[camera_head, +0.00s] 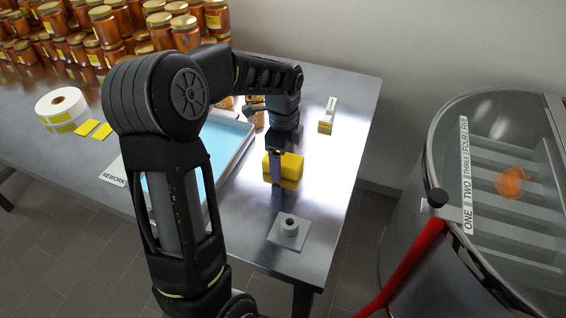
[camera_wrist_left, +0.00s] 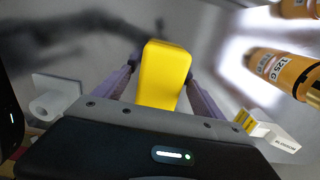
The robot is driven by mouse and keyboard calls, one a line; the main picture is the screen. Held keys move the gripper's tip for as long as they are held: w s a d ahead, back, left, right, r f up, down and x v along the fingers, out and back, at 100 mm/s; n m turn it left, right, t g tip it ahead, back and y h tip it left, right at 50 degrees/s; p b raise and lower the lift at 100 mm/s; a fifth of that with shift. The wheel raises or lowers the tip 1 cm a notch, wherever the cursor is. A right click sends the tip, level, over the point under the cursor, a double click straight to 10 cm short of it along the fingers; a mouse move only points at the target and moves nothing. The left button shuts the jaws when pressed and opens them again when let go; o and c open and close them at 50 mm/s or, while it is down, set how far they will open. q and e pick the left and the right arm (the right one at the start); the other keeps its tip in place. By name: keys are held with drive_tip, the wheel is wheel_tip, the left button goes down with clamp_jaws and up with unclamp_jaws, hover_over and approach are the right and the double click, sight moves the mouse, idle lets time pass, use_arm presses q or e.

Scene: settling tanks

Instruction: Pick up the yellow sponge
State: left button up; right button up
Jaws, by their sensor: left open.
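The yellow sponge (camera_head: 291,165) lies on the metal table, right of the blue-bottomed tray. My left gripper (camera_head: 276,172) points down at it and partly covers it in the head view. In the left wrist view the sponge (camera_wrist_left: 165,76) sits between the two fingers of my left gripper (camera_wrist_left: 163,85), one on each side. The jaws are open, and a gap seems to show beside the sponge. Whether either finger touches it, I cannot tell. My right gripper is not in view.
A grey plate with a peg (camera_head: 289,238) is near the table's front edge. A small white-and-yellow block (camera_head: 327,118) stands behind the sponge. Many honey jars (camera_head: 105,28) fill the back left. A lidded metal tank (camera_head: 450,115) stands right, beyond a floor gap.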

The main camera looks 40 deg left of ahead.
sight(283, 159)
use_arm(q)
drive_tip(key=shift+c, duration=0.6)
drive_tip(key=c, duration=1.3)
drive_tip(key=shift+r, duration=0.1)
wheel_tip(283, 159, up, 10)
drive_tip(key=shift+f, duration=0.1)
